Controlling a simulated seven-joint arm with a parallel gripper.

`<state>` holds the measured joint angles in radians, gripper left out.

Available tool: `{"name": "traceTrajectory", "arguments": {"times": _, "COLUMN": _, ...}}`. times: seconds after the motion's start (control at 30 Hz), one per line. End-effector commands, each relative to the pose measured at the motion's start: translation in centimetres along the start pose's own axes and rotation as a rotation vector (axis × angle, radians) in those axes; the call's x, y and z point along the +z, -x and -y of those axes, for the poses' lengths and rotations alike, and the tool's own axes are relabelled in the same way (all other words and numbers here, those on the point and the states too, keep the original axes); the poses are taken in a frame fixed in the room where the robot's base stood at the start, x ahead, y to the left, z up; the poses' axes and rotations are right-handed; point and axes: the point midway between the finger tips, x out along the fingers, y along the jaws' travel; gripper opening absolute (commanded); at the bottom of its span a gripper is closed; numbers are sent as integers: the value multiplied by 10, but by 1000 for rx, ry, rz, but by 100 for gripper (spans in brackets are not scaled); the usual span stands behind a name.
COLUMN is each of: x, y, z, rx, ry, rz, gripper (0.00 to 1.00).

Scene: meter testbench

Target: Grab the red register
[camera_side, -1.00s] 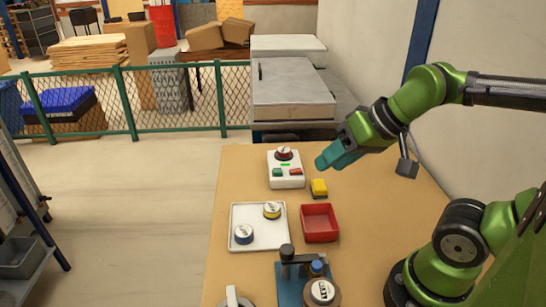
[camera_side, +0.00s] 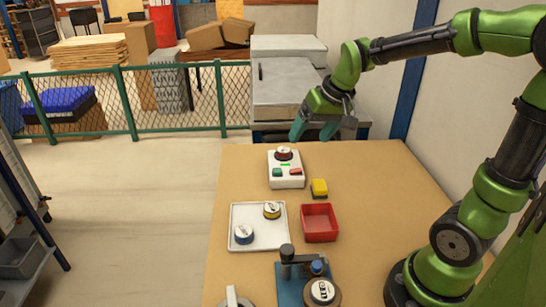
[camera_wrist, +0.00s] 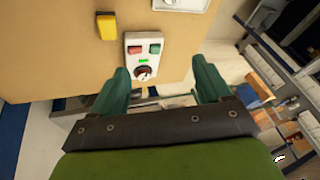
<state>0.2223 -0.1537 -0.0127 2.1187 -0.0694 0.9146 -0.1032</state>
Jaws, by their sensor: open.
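The red register (camera_side: 284,153) is a round dial with a white face and dark red rim. It sits at the far end of a white test box (camera_side: 286,181), which has a green button, a red button and a lit green strip. In the wrist view the red register (camera_wrist: 144,73) shows just beyond the left fingertip. My gripper (camera_side: 313,134) is above the far edge of the table, behind and to the right of the register, apart from it. Its two teal fingers (camera_wrist: 163,75) are spread with nothing between them.
A yellow block (camera_side: 319,187) and a red bin (camera_side: 320,238) stand near the box. A blue fixture (camera_side: 290,289) stands in front. The table's right side is clear.

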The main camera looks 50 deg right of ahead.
Motion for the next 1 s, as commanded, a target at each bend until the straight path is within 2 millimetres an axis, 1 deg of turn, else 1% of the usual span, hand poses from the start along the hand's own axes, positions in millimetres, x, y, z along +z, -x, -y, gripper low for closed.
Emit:
{"name": "traceTrajectory", "arguments": {"times": 0.03, "x": -22, "y": -14, "z": -11, "rx": 26, "ry": 1, "rz": 16, "gripper": 77}}
{"name": "traceTrajectory", "arguments": {"times": 0.1, "x": -50, "y": -31, "z": -25, "rx": 57, "ry": 22, "rz": 26, "gripper": 77}}
{"name": "traceTrajectory", "arguments": {"times": 0.23, "x": -93, "y": -58, "z": -50, "rx": 102, "ry": 76, "rz": 32, "gripper": 77}}
{"name": "traceTrajectory", "arguments": {"times": 0.33, "x": -120, "y": -68, "z": -61, "rx": 125, "ry": 134, "rz": 20, "gripper": 77}}
{"name": "traceTrajectory", "arguments": {"times": 0.43, "x": -138, "y": -61, "z": -59, "rx": 133, "ry": 197, "rz": -13, "gripper": 77}}
{"name": "traceTrajectory", "arguments": {"times": 0.47, "x": -141, "y": -60, "z": -59, "rx": 136, "ry": 214, "rz": -19, "gripper": 77}}
{"name": "traceTrajectory", "arguments": {"times": 0.57, "x": -139, "y": -70, "z": -60, "rx": 136, "ry": 234, "rz": -9, "gripper": 77}}
{"name": "traceTrajectory", "arguments": {"times": 0.67, "x": -138, "y": -89, "z": -63, "rx": 136, "ry": 234, "rz": -7, "gripper": 77}}
{"name": "traceTrajectory", "arguments": {"times": 0.9, "x": -140, "y": -142, "z": -69, "rx": 135, "ry": 233, "rz": -7, "gripper": 77}}
{"name": "traceTrajectory", "arguments": {"times": 1.0, "x": -141, "y": -159, "z": -71, "rx": 135, "ry": 233, "rz": -10, "gripper": 77}}
